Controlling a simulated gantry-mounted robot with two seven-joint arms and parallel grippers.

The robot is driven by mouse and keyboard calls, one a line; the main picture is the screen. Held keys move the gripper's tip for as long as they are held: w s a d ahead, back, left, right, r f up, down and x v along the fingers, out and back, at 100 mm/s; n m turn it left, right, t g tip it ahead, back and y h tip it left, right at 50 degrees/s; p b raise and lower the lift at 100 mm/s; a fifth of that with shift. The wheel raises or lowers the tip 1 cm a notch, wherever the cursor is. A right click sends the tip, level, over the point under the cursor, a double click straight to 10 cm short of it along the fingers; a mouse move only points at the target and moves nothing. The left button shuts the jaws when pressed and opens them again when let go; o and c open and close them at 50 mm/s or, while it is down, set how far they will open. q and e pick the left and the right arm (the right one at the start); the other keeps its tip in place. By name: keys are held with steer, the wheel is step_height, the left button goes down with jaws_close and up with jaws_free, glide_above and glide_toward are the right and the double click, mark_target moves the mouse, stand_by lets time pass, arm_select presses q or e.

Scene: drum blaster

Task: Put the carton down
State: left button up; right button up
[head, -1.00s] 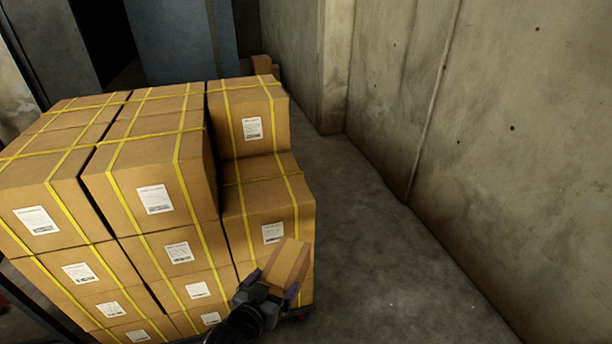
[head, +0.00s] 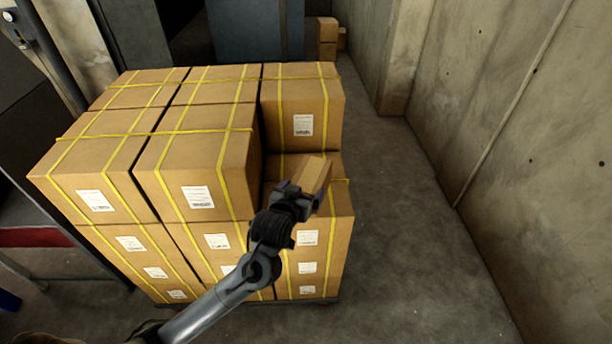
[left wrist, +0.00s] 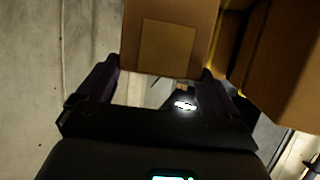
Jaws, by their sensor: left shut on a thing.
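A small brown carton (head: 316,174) is held in my left gripper (head: 305,190), in front of the notch at the right front of a strapped carton stack. In the left wrist view the carton (left wrist: 170,25) sits between the two dark fingers of the left gripper (left wrist: 162,80). In the head view the carton overlaps the lower step of the stack (head: 335,215); I cannot tell whether it touches that step. My right gripper is not in view.
The tall stacked cartons (head: 195,160) with yellow straps stand left of and behind the held carton. Concrete floor (head: 410,250) is clear on the right, up to a concrete wall (head: 530,130). More small boxes (head: 327,38) stand at the back.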

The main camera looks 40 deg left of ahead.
arm_select(q)
steer(key=w+a+f, duration=0.7)
steer(key=a+f, duration=0.1)
steer(key=f, duration=0.2)
steer(key=shift+w+a+f+b, duration=0.25)
steer(key=shift+b, duration=0.2)
steer(key=shift+f, duration=0.15)
steer(key=o, duration=1.7)
steer(key=shift+f, duration=0.15)
